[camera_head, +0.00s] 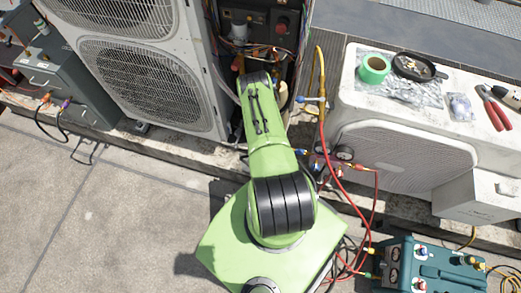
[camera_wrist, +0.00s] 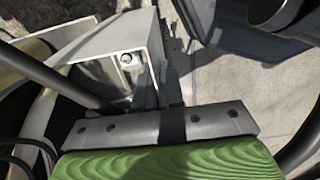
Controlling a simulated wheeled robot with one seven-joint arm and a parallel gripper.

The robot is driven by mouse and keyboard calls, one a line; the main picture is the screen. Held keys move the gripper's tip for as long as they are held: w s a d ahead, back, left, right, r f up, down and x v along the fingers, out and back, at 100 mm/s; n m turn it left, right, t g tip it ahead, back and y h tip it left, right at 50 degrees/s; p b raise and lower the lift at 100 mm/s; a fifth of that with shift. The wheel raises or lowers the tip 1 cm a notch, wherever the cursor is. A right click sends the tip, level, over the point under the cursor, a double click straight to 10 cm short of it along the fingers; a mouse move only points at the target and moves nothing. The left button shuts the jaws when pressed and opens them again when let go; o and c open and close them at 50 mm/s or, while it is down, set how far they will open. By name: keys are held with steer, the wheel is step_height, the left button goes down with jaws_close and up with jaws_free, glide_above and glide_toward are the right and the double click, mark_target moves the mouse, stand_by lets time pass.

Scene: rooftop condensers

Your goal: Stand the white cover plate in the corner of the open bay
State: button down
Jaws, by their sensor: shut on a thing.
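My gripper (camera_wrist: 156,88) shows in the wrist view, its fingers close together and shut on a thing. A pale plate-like piece with a screw (camera_wrist: 122,58) lies against the left side of the fingers. I take it for the white cover plate, but its full outline is hidden. In the head view my green arm reaches to the open bay (camera_head: 262,22) at the top middle, and it hides the gripper and whatever is held. I cannot tell whether the plate touches the bay's floor or walls.
Wires and a red knob (camera_head: 281,25) fill the bay. A tall condenser (camera_head: 190,60) stands left of it. A lower unit (camera_head: 345,85) at right carries green tape (camera_head: 374,68), a black pan (camera_head: 415,67) and red pliers (camera_head: 493,107). A red hose (camera_head: 337,175) runs right of my arm.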

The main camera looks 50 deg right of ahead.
steer(key=w+d+f+b, duration=0.1)
steer(key=w+d+b, duration=0.1)
steer(key=d+b, duration=0.2)
steer(key=w+d+f+b, duration=0.1)
steer(key=w+d+b, duration=0.2)
steer(key=d, duration=0.6)
steer(key=shift+w+d+f+b, duration=0.2)
steer(key=shift+w+f+b, duration=0.15)
steer(key=shift+b, duration=0.8)
steer(key=shift+f, duration=0.1)
stand_by(0.6)
steer(key=c, duration=1.2)
jaws_free()
steer(key=shift+f, duration=0.1)
